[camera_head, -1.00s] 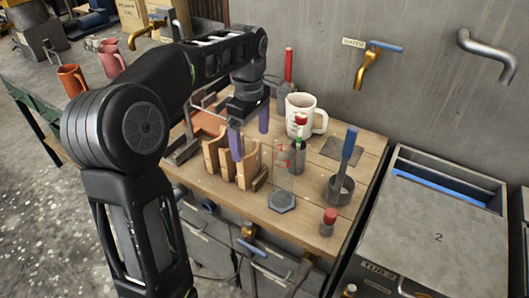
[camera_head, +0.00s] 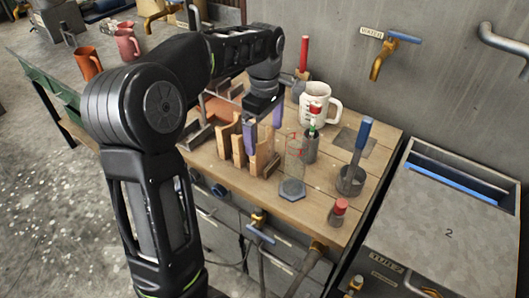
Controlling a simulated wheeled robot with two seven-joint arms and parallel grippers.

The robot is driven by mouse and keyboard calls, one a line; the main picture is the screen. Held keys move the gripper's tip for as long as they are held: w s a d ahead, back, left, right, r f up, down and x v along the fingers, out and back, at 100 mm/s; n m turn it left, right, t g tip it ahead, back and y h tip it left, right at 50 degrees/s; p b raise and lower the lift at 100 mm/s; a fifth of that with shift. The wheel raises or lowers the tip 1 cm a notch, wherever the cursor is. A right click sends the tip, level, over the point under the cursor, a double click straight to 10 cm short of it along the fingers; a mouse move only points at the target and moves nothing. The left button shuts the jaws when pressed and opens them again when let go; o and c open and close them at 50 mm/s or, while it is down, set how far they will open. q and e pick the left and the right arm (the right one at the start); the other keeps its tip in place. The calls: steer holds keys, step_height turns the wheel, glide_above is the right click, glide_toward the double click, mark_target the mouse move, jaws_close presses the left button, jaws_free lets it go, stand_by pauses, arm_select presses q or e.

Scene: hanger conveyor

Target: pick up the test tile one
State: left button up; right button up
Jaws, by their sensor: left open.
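My left gripper (camera_head: 264,128) is open, with its two purple fingers pointing down over the workbench. The nearer finger is close to a wooden rack (camera_head: 240,148) with upright tan pieces; the other is farther back, toward the mug. I see nothing between the fingers. I cannot tell for sure which thing is test tile one; the wooden pieces overlap at the rack, and any tile in it is partly hidden. A flat grey square (camera_head: 355,143) lies on the bench at the right. My right gripper is not in view.
On the workbench (camera_head: 320,222) stand a white mug (camera_head: 318,107), a clear cylinder (camera_head: 294,160) on a hexagonal base, a dark cup (camera_head: 350,181) with a blue-handled tool, and a red-capped bottle (camera_head: 338,212). A grey tub (camera_head: 440,235) is at the right. Bare wood shows at the front.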

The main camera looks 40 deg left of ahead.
mark_target(265, 146)
arm_select(q)
step_height(265, 146, down, 5)
steer(key=shift+f+p, duration=0.1)
steer(key=shift+p, duration=0.3)
steer(key=shift+c, duration=0.4)
steer(key=c, duration=1.5)
